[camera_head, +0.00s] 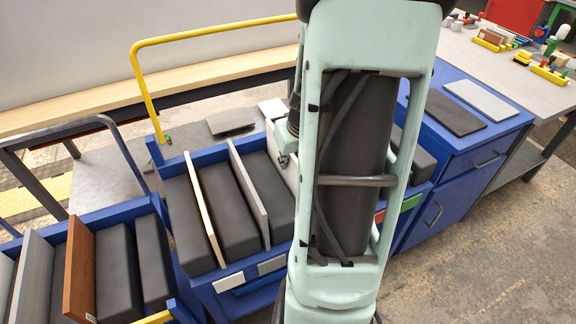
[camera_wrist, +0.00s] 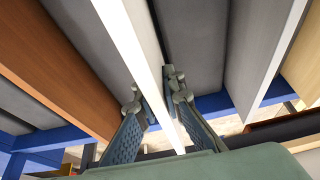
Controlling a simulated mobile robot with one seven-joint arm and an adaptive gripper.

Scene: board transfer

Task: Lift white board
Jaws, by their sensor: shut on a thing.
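The white board (camera_wrist: 132,42) stands on edge between dark padded blocks. It also shows in the head view (camera_head: 281,158), just left of my arm and partly hidden by it. My gripper (camera_wrist: 157,95) is shut on the white board, with one finger on each side of it near its end. In the head view my arm hides most of the gripper. I cannot tell whether the board is clear of its slot.
A grey board (camera_head: 248,195) and a cream board (camera_head: 207,215) stand in the same blue rack. A brown board (camera_wrist: 60,75) is beside the white one in the wrist view. Left is another rack with a brown board (camera_head: 79,270). A yellow rail (camera_head: 215,33) rises behind.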

